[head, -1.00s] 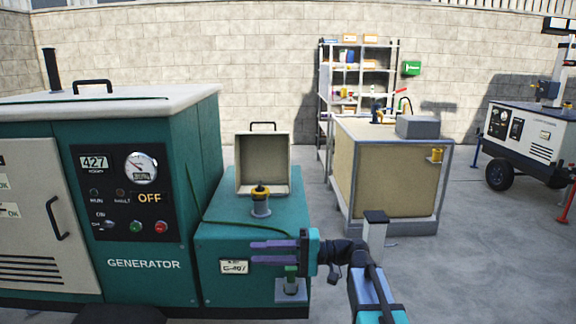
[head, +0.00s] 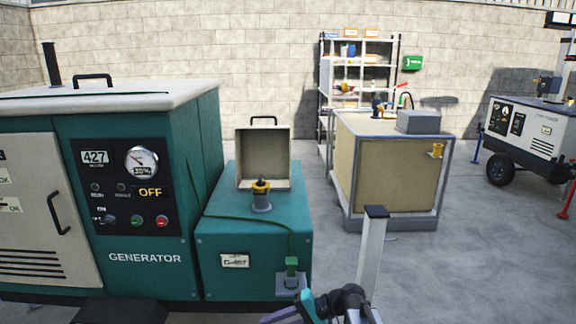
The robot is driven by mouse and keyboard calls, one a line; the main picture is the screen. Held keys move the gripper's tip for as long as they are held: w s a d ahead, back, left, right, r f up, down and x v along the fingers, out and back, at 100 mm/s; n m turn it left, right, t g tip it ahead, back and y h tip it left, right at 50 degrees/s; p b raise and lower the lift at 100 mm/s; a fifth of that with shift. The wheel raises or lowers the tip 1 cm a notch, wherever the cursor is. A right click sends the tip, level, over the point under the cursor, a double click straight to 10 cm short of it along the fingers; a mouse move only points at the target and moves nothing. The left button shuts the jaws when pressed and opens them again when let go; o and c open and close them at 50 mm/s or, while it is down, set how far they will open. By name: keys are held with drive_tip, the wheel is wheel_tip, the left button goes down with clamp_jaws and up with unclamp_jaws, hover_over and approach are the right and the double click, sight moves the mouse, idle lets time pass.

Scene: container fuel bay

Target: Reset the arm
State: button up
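My gripper (head: 285,315) is at the bottom edge of the head view, just right of centre. Only a teal part and a bit of the purple fingers show; the fingertips are cut off by the frame, so I cannot tell whether they are open or shut. Nothing is visible in it. It is below and in front of the teal tank box (head: 262,268) beside the generator (head: 143,230).
The tank box carries a filler neck with a yellow-and-black cap (head: 261,188), an open lid box (head: 264,155) and a green fitting (head: 291,268) on a bracket. A beige tank (head: 392,178), a shelf (head: 358,75) and a trailer (head: 525,130) stand behind.

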drive_tip(key=s+d+f+g+h, duration=0.1)
drive_tip(key=s+d+f+h, duration=0.15)
drive_tip(key=s+f, duration=0.4)
drive_tip(key=s+d+f+g+h, duration=0.1)
drive_tip(key=s+d+f+h, duration=0.2)
drive_tip(key=f, duration=0.6)
drive_tip(key=s+d+f+h, duration=0.1)
drive_tip(key=s+d+f, duration=0.35)
drive_tip(key=f, duration=0.35)
drive_tip(key=s+d+f+n+g+h, duration=0.1)
drive_tip(key=s+d+f+h, duration=0.2)
drive_tip(key=s+d+f, duration=0.4)
drive_tip(key=s+d+f+n+g+h, duration=0.1)
drive_tip(key=s+d+f+g+h, duration=0.3)
drive_tip(key=s, duration=0.6)
wheel_tip(320, 180, up, 12)
drive_tip(key=s+t+y+p, duration=0.1)
drive_tip(key=p, duration=1.1)
drive_tip(key=shift+t, duration=0.3)
